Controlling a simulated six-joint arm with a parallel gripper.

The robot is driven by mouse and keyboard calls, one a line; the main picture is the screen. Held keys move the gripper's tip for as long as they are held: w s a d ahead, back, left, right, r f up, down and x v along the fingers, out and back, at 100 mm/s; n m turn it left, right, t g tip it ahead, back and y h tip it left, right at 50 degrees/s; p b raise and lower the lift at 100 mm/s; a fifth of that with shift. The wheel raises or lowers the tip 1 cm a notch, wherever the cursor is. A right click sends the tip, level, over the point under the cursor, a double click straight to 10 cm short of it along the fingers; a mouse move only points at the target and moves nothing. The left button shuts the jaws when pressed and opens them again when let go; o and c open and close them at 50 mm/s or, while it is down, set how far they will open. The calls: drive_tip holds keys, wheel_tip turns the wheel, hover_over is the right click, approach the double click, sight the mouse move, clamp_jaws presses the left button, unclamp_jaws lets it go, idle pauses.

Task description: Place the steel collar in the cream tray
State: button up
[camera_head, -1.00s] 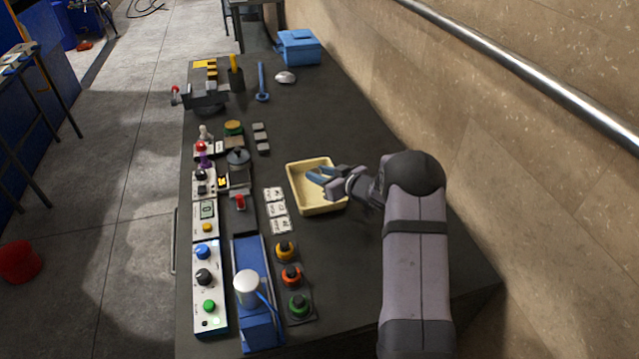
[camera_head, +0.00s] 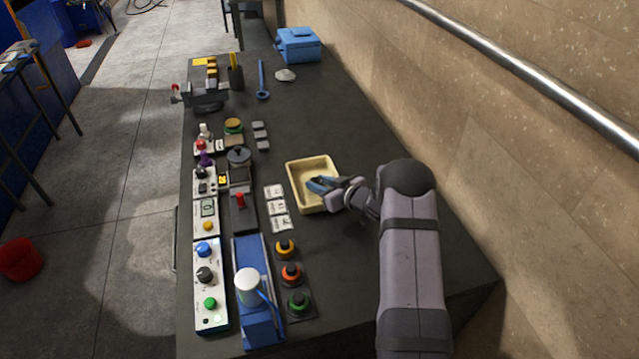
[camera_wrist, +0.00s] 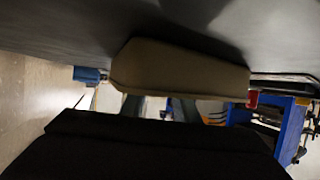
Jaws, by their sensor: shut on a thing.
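The cream tray (camera_head: 301,182) lies on the dark bench, right of the white tiles. In the wrist view the tray (camera_wrist: 180,70) appears upside down, its outer wall towards me. My gripper (camera_head: 315,185) reaches in from the right, its blue fingers over the tray's inside. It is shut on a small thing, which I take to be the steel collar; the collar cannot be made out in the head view. In the wrist view the ends of my fingers (camera_wrist: 158,105) are hidden behind the tray wall, so the collar is hidden there too.
White tiles (camera_head: 276,208) and a row of coloured buttons (camera_head: 291,273) lie left of and nearer than the tray. A blue press (camera_head: 256,290) and control panels line the left side. A blue box (camera_head: 298,45) stands far back.

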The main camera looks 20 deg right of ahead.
drive_tip(key=o, duration=1.1)
drive_tip(key=shift+c, duration=0.2)
drive_tip(key=shift+r+p, duration=0.25)
drive_tip(key=shift+p, duration=0.1)
drive_tip(key=shift+s+d+r+b, duration=0.1)
drive_tip(key=shift+s+d+b, duration=0.2)
drive_tip(key=shift+s, duration=0.25)
drive_tip(key=b+v, duration=0.2)
drive_tip(key=v, duration=0.8)
drive_tip(key=shift+s+d+r, duration=0.15)
drive_tip(key=shift+s+r, duration=0.05)
drive_tip(key=shift+s, duration=0.1)
